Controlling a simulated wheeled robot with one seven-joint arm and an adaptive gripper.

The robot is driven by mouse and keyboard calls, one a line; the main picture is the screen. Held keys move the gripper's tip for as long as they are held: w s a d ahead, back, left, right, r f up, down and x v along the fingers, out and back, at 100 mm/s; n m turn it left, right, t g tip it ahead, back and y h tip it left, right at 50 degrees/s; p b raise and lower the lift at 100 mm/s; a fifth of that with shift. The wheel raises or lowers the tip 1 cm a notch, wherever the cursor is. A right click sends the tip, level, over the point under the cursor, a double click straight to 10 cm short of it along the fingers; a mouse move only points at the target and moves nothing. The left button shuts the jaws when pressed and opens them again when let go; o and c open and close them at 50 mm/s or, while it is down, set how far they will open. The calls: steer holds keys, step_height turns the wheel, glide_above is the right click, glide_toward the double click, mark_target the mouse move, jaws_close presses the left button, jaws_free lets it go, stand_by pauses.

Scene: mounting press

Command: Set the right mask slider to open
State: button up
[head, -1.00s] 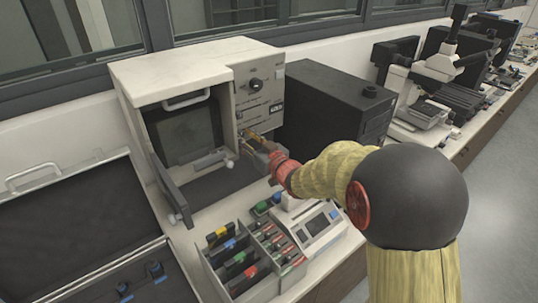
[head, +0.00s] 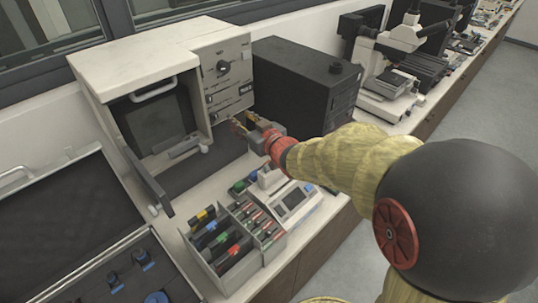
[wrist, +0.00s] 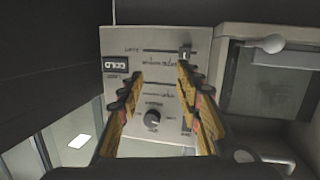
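The white press cabinet has a control panel (head: 226,80) on its right front, with a round knob (head: 223,67) and slots below it. In the wrist view the panel (wrist: 120,42) appears upside down. A slider handle (wrist: 185,52) sits at the right end of the upper slot there. A second slot (wrist: 158,82) lies between it and the knob (wrist: 152,118); its handle is not clearly visible. I cannot read which slider is the right mask one. My gripper (head: 241,122) is open and empty in front of the panel's lower part; its fingers (wrist: 158,80) stand apart.
The cabinet door (head: 150,182) hangs open at left. A black box (head: 305,85) stands right of the panel. A rack (head: 215,262) of coloured cards and a small console (head: 298,203) stand below my gripper. An open dark case (head: 65,220) lies at left.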

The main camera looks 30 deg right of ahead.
steer(key=s+a+r+m+g+h+p, duration=0.1)
steer(key=s+g, duration=0.3)
steer(key=s, duration=0.7)
steer(key=s+a+r+m+g+h+p, duration=0.1)
steer(key=s+a+r+g+p, duration=0.1)
steer(key=s, duration=0.9)
steer(key=shift+s+a+r+g+h+p, duration=0.15)
steer(key=shift+r+g+h+p, duration=0.35)
steer(key=shift+g+p, duration=0.55)
steer(key=shift+r, duration=0.1)
steer(key=n+t+y+b, duration=0.35)
steer(key=t+y, duration=0.25)
steer(key=t, duration=0.4)
glide_toward(216, 115)
steer(key=w, duration=0.1)
steer(key=shift+g, duration=0.25)
steer(key=b+x, duration=0.1)
steer(key=x, duration=0.6)
steer(key=shift+w+a+r+b, duration=0.1)
steer(key=shift+w+a+b, duration=0.05)
steer(key=shift+w+b, duration=0.25)
